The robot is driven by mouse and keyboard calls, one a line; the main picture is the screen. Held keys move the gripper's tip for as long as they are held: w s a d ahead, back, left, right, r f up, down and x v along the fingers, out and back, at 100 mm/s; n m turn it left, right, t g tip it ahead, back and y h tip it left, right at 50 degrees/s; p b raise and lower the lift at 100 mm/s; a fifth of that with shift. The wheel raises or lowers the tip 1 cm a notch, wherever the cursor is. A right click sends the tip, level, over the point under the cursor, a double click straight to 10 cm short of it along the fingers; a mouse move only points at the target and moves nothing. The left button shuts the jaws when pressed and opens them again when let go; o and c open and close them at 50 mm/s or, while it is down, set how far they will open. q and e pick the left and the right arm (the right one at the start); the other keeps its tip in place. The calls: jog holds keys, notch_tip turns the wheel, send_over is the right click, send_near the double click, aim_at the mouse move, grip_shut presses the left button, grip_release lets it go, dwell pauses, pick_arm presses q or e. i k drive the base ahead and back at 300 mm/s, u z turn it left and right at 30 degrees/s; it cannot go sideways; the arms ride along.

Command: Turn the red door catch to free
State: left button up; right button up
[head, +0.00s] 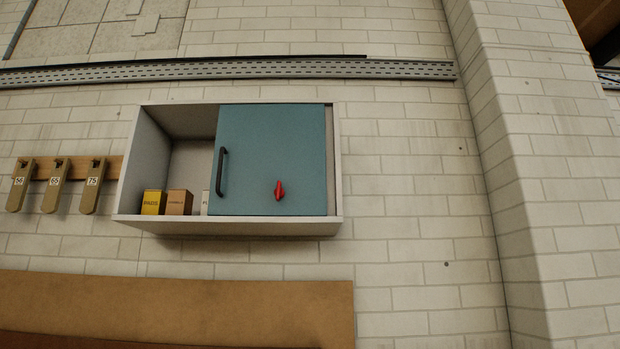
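The red door catch (280,191) is a small pointed knob low on the right half of a teal sliding door (265,140). Its long shape stands close to upright. The door covers the right part of a grey wall cabinet (240,226), and the left part of the cabinet is open. A dark vertical handle (221,172) is near the door's left edge. Neither of my grippers shows in the head view.
Small boxes, yellow (153,202) and brown (179,202), stand inside the cabinet's open left part. Numbered wooden pieces (56,186) hang on a rail at left. A brown panel (180,310) is below. A wall pillar (530,160) juts out at right.

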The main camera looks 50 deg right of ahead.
aim_at(279, 192)
jog(key=z, duration=1.05)
jog(key=i, duration=0.15)
jog(key=z, duration=0.1)
